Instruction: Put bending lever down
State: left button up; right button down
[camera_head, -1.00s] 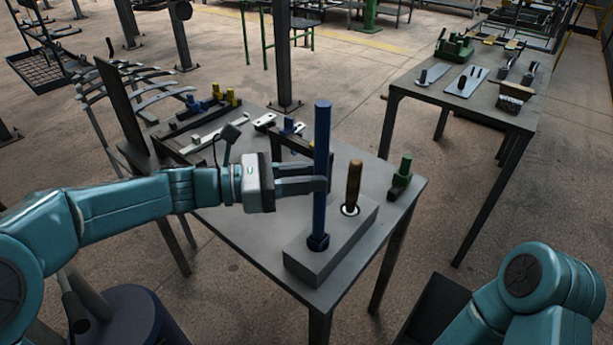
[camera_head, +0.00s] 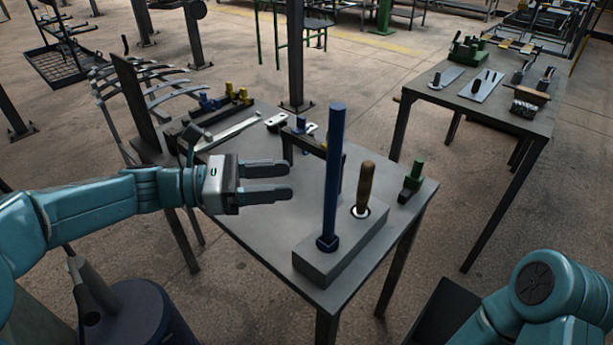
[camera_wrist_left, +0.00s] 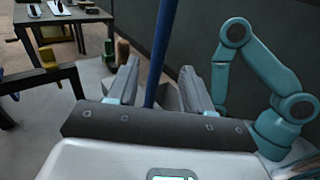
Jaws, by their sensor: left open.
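The bending lever, a long blue bar (camera_head: 334,175), stands upright in a grey block (camera_head: 315,270) at the near corner of the table. My left gripper (camera_head: 287,178) is open and empty, to the left of the lever with a gap between its fingertips and the bar. In the left wrist view the blue bar (camera_wrist_left: 160,52) shows beyond and between the two open fingers (camera_wrist_left: 158,85). My right gripper is out of view; only part of the right arm shows.
A wooden-handled tool (camera_head: 365,185) stands in the same block, right of the lever. A green clamp-like piece (camera_head: 412,178) sits at the table's right edge. A dark frame (camera_head: 318,150) stands behind the lever. Another table (camera_head: 520,122) holds tools at the back right.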

pick_arm(q)
jog(key=v, duration=0.4)
jog(key=shift+a, duration=0.3)
jog(key=shift+s, duration=0.1)
